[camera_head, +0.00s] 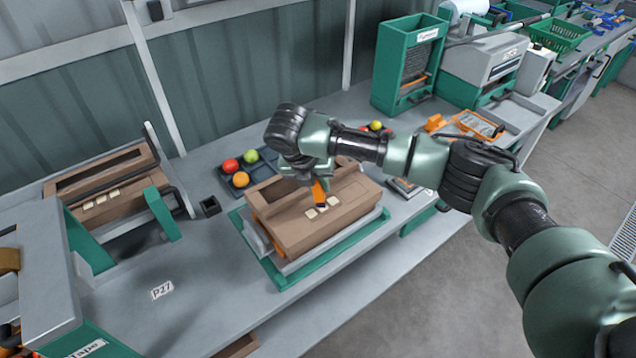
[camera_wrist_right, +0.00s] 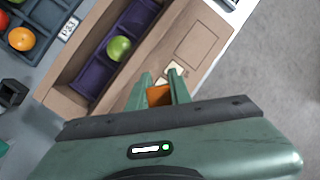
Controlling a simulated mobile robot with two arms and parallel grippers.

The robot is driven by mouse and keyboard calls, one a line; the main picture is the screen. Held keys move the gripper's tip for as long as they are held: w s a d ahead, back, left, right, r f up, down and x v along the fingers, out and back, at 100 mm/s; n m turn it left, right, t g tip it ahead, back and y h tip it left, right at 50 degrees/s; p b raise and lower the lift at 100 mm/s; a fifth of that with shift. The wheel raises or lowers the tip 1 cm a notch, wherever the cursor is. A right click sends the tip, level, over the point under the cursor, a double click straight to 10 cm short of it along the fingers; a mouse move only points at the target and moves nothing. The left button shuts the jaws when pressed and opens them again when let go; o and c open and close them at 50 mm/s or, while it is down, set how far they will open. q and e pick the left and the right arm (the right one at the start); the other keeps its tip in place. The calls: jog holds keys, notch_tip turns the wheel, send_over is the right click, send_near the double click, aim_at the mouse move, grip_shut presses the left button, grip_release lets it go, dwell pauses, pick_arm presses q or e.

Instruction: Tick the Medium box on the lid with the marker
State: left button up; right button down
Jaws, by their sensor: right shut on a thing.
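A brown carton with a lid (camera_head: 290,238) sits on a green and grey stand in the middle of the bench. Small pale squares (camera_head: 311,214) lie in a row on the lid; their words are too small to read. My right gripper (camera_head: 318,184) is above the lid, shut on an orange marker (camera_head: 320,193) whose dark tip points down among the squares. I cannot tell whether the tip touches the lid. In the right wrist view the marker (camera_wrist_right: 158,95) sits between the fingers and partly hides the squares (camera_wrist_right: 175,69). My left gripper is not in view.
Another brown carton (camera_head: 110,190) stands at left. A green dispenser (camera_head: 408,62) is at the back. The bench front left of centre is clear.

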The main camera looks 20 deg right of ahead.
jog(key=shift+f, duration=0.5)
dwell(0.5)
jog(key=shift+w+d, duration=0.2)
jog(key=shift+w, duration=0.3)
jog(key=shift+s+a+p, duration=0.25)
jog(key=shift+s+p, duration=0.3)
dwell(0.5)
notch_tip(320, 180, up, 6)
jog(key=p, duration=0.7)
dwell(0.5)
